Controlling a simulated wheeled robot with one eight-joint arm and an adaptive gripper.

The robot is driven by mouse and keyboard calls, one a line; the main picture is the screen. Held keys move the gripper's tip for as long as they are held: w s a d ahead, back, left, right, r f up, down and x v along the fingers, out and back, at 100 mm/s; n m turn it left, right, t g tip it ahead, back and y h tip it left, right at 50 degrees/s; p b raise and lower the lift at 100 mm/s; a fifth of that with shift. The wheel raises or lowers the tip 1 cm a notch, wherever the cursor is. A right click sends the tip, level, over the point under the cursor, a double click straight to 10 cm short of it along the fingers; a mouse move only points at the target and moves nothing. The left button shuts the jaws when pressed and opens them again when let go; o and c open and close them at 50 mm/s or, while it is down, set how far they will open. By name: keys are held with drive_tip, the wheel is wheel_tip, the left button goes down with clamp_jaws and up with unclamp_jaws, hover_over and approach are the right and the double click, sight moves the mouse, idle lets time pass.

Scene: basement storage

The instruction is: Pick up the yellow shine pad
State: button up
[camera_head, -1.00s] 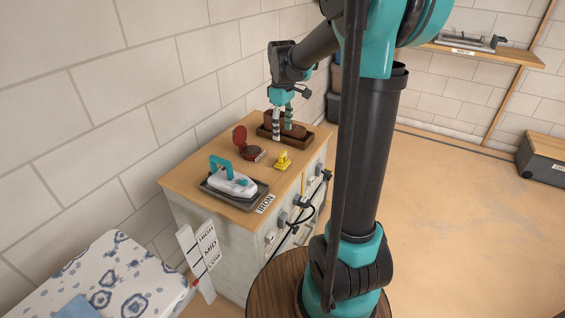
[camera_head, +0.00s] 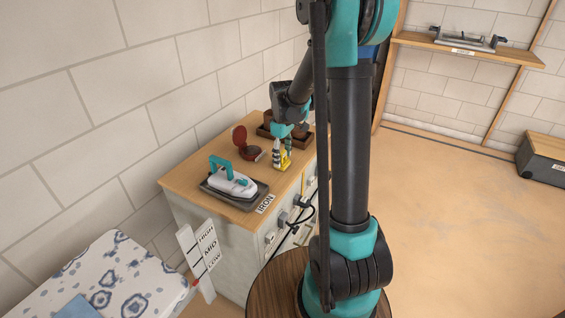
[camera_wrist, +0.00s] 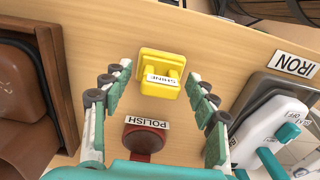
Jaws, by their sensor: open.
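The yellow shine pad (camera_wrist: 160,72), with a SHINE label, lies on the wooden cabinet top (camera_wrist: 215,40). In the wrist view it sits ahead of and between my gripper's fingers. My gripper (camera_wrist: 155,92) is open, with a finger on each side and nothing held. In the head view my gripper (camera_head: 281,152) is low at the pad (camera_head: 287,158) and covers part of it. I cannot tell whether the fingers touch the pad.
A red-brown polish tin (camera_wrist: 145,137) is close below the pad. The white and teal iron (camera_head: 232,181) stands on a dark tray beside an IRON label. A brown box (camera_head: 268,131) is behind the gripper. The cabinet's front edge is near the pad.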

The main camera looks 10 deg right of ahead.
sight(283, 152)
drive_tip(key=shift+f, duration=0.1)
drive_tip(key=c, duration=1.2)
drive_tip(key=shift+c, duration=0.2)
wheel_tip(283, 152, up, 20)
